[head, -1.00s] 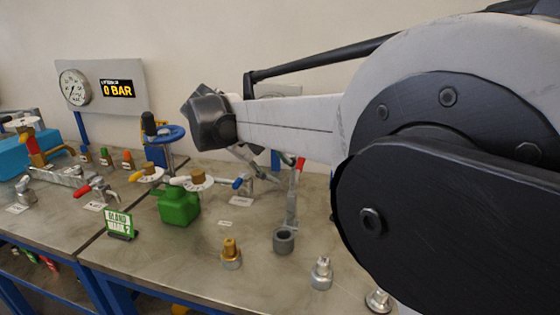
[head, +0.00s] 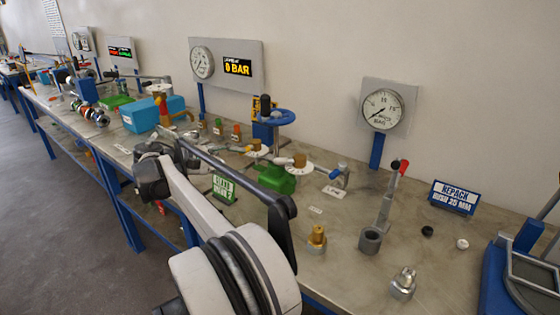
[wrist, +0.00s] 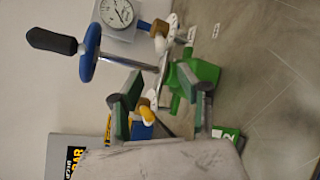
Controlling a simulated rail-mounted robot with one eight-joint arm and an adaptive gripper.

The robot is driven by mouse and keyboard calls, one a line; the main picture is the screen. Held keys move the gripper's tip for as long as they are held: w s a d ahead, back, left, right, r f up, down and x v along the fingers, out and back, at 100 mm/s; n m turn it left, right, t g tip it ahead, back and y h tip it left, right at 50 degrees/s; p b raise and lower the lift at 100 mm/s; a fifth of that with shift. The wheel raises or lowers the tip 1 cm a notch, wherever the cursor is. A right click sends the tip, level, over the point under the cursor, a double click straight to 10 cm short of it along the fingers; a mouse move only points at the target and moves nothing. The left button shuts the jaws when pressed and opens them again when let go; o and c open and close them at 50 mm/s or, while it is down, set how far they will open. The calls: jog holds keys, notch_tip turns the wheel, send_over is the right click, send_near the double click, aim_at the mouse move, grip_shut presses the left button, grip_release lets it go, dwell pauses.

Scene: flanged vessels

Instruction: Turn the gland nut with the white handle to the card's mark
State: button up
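My gripper (wrist: 166,88) is open in the wrist view, its two dark fingers apart with nothing clearly held between them. The green block (wrist: 198,75) lies beyond the fingers, close to the right one; it also shows in the head view (head: 277,179). White flanged parts stand beside it, one of them (head: 300,167) with a brass-coloured top. The white handle and its gland nut are too small and partly covered to tell apart surely. The green gland card (head: 223,189) stands in front, its mark unreadable; its edge shows in the wrist view (wrist: 228,134). In the head view my arm hides the gripper.
A blue handwheel (head: 275,117) with a black knob stands behind the green block. A gauge (head: 382,109) rises at the back. A brass fitting (head: 317,236), a grey socket with a red-tipped lever (head: 386,196) and a repack card (head: 454,196) stand rightward.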

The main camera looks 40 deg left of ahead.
aim_at(281, 161)
jog(key=x, duration=1.3)
jog(key=shift+w+d+f, duration=0.1)
jog(key=shift+w+d, duration=0.1)
jog(key=shift+w, duration=0.15)
grip_shut()
